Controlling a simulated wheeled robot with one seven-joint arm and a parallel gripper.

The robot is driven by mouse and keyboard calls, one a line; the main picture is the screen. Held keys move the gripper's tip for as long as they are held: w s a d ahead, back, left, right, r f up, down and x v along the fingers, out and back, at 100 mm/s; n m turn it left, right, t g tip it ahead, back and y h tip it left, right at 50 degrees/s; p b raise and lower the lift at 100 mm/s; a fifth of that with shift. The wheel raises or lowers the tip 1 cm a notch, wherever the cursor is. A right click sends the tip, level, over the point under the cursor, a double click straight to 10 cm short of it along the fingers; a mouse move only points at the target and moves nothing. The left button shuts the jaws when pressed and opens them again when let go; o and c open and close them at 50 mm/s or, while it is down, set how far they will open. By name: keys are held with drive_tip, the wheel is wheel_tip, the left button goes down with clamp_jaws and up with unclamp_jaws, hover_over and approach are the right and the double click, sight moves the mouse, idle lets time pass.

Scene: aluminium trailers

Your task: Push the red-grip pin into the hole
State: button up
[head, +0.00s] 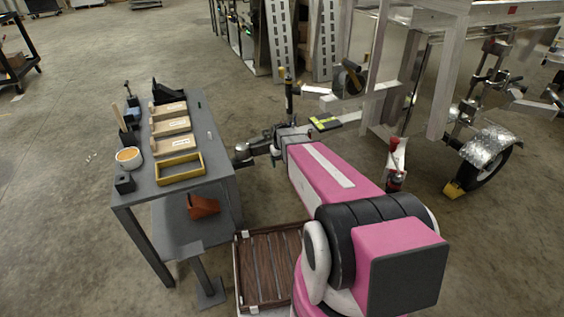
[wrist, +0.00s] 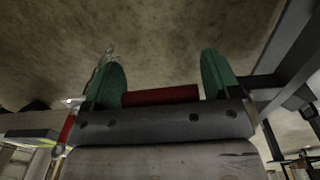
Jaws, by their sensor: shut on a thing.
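In the wrist view, my gripper (wrist: 160,78) has two green finger pads with a red cylindrical grip (wrist: 160,96) lying across between them. The grip belongs to the red-grip pin. Its ends meet the pads, so the gripper is shut on it. The pin's metal shank is not visible. In the head view, my pink arm reaches up and left towards a dark metal coupler area (head: 245,153) beside the workbench. The arm hides most of the gripper there, and the pin cannot be made out. I cannot make out the hole in either view.
An aluminium trailer frame (head: 440,75) with a wheel (head: 487,160) stands at the right. Open floor lies left.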

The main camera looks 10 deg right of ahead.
drive_tip(key=shift+w+a, duration=0.2)
drive_tip(key=shift+w, duration=0.75)
drive_tip(key=shift+w+a, duration=0.15)
drive_tip(key=shift+w, duration=0.8)
drive_tip(key=shift+w+a, duration=0.2)
drive_tip(key=shift+w, duration=0.75)
drive_tip(key=w+a, duration=0.1)
drive_tip(key=w, duration=0.7)
drive_tip(key=shift+w+a, duration=0.2)
drive_tip(key=shift+a, duration=0.15)
idle(2.5)
drive_tip(key=o, duration=0.8)
drive_tip(key=r, duration=1.1)
drive_tip(key=shift+a, duration=0.25)
